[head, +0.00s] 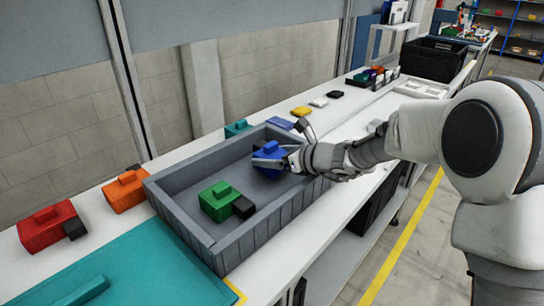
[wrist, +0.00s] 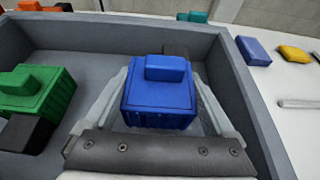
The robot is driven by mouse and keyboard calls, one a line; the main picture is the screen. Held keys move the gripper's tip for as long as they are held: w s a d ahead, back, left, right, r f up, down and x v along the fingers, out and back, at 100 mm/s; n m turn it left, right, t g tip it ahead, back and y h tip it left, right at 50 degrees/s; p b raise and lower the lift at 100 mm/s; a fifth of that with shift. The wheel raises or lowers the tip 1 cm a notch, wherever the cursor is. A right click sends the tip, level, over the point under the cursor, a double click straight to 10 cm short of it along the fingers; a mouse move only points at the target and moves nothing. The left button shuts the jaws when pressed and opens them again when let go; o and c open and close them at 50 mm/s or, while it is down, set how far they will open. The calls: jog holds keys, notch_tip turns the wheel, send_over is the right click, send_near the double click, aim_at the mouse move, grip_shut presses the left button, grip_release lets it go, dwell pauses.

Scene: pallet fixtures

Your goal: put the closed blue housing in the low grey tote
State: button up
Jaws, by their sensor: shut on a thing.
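The closed blue housing (head: 268,156) is inside the low grey tote (head: 234,256), toward its far right end. It looks upright, with its raised block on top. My gripper (head: 275,160) is shut on it; in the wrist view the two fingers flank the blue housing (wrist: 158,102) on its left and right sides. A dark piece shows behind the housing in the wrist view. I cannot tell whether the housing touches the tote floor. A green housing (head: 220,198) with a black block (head: 244,207) beside it also sits in the tote, left of my gripper.
An orange housing (head: 125,191) and a red housing (head: 48,226) stand on the bench left of the tote. A teal mat (head: 130,265) lies in front. A teal part (head: 238,128), a flat blue piece (head: 280,123) and a yellow piece (head: 301,111) lie behind the tote.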

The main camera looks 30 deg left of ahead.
jog(key=shift+d+f, duration=0.1)
jog(key=shift+f, duration=0.3)
jog(key=o, duration=1.2)
jog(key=shift+f, duration=0.1)
jog(key=shift+o, duration=0.2)
jog(key=shift+f, duration=0.1)
jog(key=shift+r+p, duration=0.4)
jog(key=shift+r, duration=0.1)
jog(key=p+v, duration=0.2)
jog(key=v, duration=1)
jog(key=shift+r, duration=0.4)
